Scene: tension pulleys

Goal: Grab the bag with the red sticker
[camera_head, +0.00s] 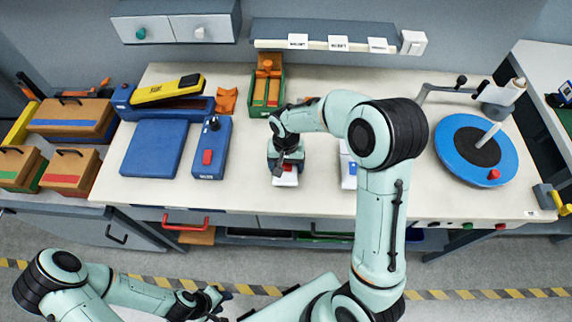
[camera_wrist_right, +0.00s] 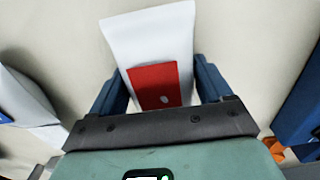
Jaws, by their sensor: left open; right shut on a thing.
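The white bag (camera_wrist_right: 150,40) with the red sticker (camera_wrist_right: 155,86) is between the two blue fingers of my right gripper (camera_wrist_right: 160,88) in the right wrist view. The gripper is shut on it. In the head view my right gripper (camera_head: 286,165) points down over the worktable, and only the white lower part of the bag (camera_head: 286,178) shows below it, with a bit of red. Whether the bag touches the table is hard to tell. My left gripper (camera_head: 214,301) is open and empty, low in the picture, in front of the table.
Another white bag with a blue mark (camera_head: 348,176) stands just right, partly behind my right arm. A blue device with a red button (camera_head: 207,157) and a blue plate (camera_head: 154,148) lie left. A green bin (camera_head: 266,92) is behind. A blue turntable (camera_head: 462,135) stands right.

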